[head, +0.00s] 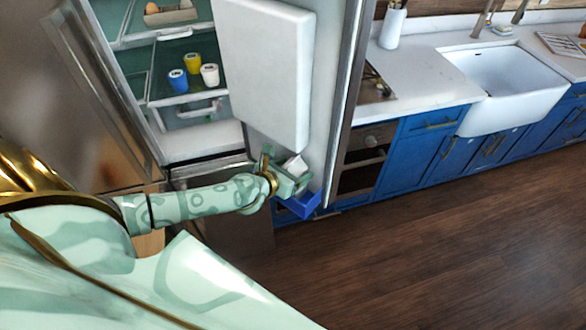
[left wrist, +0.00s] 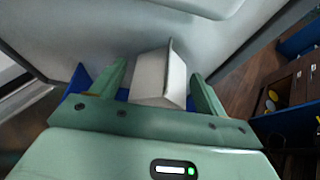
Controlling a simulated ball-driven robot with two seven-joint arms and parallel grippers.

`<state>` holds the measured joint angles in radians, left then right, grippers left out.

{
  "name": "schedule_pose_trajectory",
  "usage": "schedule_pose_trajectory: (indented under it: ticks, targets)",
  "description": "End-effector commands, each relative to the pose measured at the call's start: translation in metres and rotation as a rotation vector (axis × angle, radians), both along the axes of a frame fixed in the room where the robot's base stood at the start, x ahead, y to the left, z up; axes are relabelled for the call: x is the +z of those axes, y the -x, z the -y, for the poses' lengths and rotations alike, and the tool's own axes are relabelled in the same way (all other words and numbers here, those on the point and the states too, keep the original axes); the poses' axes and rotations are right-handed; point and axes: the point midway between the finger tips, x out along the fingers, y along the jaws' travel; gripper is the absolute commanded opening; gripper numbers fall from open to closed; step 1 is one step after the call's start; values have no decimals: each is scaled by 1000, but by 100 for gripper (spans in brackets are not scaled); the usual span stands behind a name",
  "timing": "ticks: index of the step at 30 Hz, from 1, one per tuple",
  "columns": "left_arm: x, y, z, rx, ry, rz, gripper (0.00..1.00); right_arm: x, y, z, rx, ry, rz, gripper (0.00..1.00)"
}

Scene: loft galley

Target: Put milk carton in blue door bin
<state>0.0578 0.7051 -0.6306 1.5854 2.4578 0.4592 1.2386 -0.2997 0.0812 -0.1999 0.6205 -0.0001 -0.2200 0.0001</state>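The white milk carton (head: 296,166) shows at the open fridge door, beside my left gripper (head: 288,181). In the left wrist view the carton (left wrist: 157,76) stands between the two fingers of my left gripper (left wrist: 160,88), with narrow gaps at both sides, so the gripper looks open around it. The blue door bin (head: 303,206) is on the inside of the door, just below the gripper. Parts of the bin (left wrist: 82,78) show behind the fingers in the left wrist view. The carton's base is hidden, so I cannot tell whether it rests on the bin floor. My right gripper is not in view.
A large white door compartment (head: 268,75) sits above the gripper. Fridge shelves at the left hold a blue cup (head: 178,79), a yellow cup (head: 193,63), a white cup (head: 210,74) and an egg tray (head: 171,16). Blue cabinets (head: 415,150) and open floor lie right.

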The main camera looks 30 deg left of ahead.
Motion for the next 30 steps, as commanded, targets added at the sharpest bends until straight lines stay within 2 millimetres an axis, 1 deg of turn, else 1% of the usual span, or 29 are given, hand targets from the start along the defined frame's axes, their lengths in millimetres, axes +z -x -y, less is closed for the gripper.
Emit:
schedule_pose_trajectory:
  ticks: [6,8,11,18,21,25,30]
  targets:
    - [3,0,0,0,0,1,74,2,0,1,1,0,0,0]
    - [4,4,0,-1,0,0,74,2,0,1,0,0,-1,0]
    - [10,19,-2,-1,-1,-2,74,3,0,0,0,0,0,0]
    - [34,71,-7,-1,-1,-4,74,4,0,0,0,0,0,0]
    - [43,88,-8,-3,-1,-3,74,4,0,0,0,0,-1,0]
    - [51,102,-10,-1,0,-1,74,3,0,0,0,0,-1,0]
    - [55,108,-10,0,0,1,74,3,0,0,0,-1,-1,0]
